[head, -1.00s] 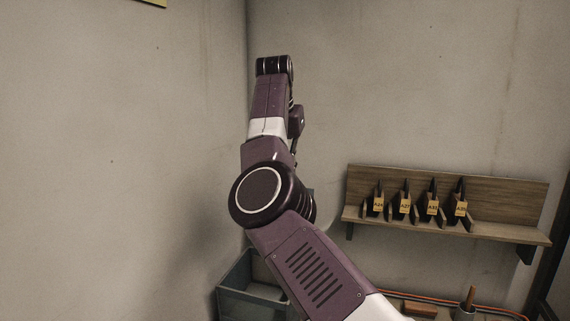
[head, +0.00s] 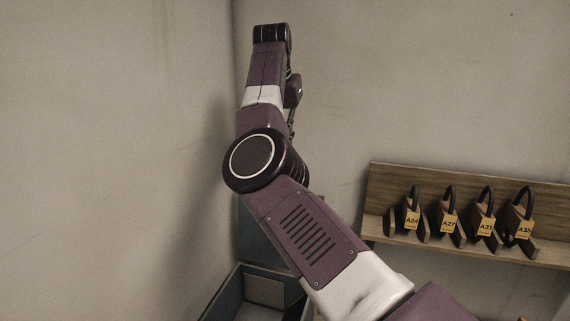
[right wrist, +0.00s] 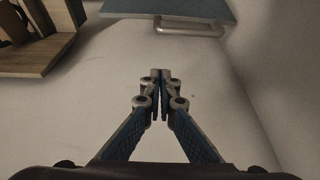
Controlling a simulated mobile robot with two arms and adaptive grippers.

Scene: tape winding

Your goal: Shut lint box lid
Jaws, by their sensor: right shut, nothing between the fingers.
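The lint box (head: 222,300) is a blue-grey open bin low in the corner in the head view, partly behind my right arm. A blue-grey panel (head: 252,240), which looks like its raised lid, stands upright behind the opening. In the right wrist view, a blue panel (right wrist: 165,9) with a pale bar handle (right wrist: 188,30) shows at the top edge; it looks like the same lid. My right gripper (right wrist: 161,76) is shut and empty, apart from the panel and handle. In the head view my arm hides most of the gripper. My left gripper is out of view.
Bare walls meet in the corner behind my arm.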

